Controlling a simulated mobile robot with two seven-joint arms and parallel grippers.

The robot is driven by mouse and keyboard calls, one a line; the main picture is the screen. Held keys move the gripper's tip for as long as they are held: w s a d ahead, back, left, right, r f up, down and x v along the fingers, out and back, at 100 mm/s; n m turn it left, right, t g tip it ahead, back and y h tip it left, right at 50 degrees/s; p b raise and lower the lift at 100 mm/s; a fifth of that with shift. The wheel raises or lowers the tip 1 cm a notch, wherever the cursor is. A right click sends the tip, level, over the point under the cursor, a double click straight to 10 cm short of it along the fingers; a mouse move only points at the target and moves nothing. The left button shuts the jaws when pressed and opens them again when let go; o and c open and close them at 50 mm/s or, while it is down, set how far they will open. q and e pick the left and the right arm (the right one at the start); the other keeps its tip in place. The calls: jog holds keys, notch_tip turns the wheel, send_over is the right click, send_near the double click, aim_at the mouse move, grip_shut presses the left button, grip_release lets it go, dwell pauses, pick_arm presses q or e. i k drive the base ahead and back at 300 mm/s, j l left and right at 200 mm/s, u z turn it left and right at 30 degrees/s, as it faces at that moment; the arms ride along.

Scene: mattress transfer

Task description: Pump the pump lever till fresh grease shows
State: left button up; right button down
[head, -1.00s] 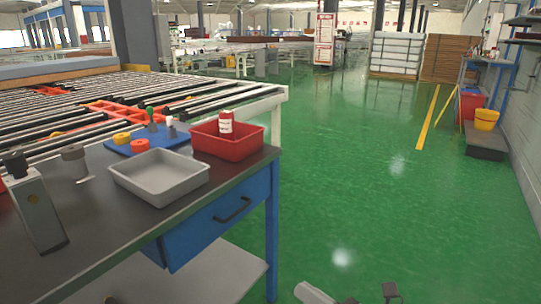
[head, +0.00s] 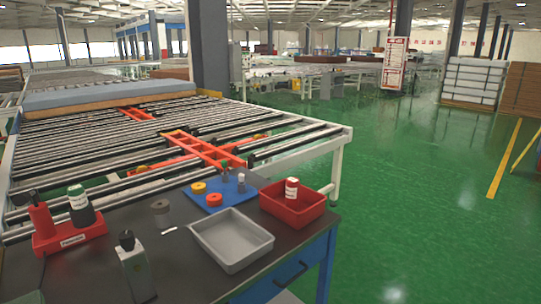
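I see no part that I can clearly tell as the pump lever, and no fresh grease shows. A grey upright device with a black knob (head: 133,268) stands at the front left of the dark workbench (head: 185,275). Behind it to the left, a red stand (head: 70,238) holds a dark bottle with a white label (head: 80,207) and a red upright part (head: 41,216). A small grey cylinder (head: 161,213) stands on the bench to the right of these. Neither of my grippers is in view.
An empty grey tray (head: 232,240), a red bin (head: 293,206) with a white-and-red bottle (head: 291,189), and a blue mat (head: 219,196) with yellow and red rings lie on the bench. A roller conveyor (head: 100,150) runs behind. Green floor is clear to the right.

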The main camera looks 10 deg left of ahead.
aim_at(21, 199)
jog(key=k+j+u, duration=0.1)
jog(key=j+u, duration=0.6)
jog(key=u, duration=0.2)
jog(key=j+u, duration=0.45)
jog(key=k+l+u, duration=0.1)
jog(key=u, duration=0.25)
jog(key=k+u, duration=0.2)
jog(key=u, duration=0.2)
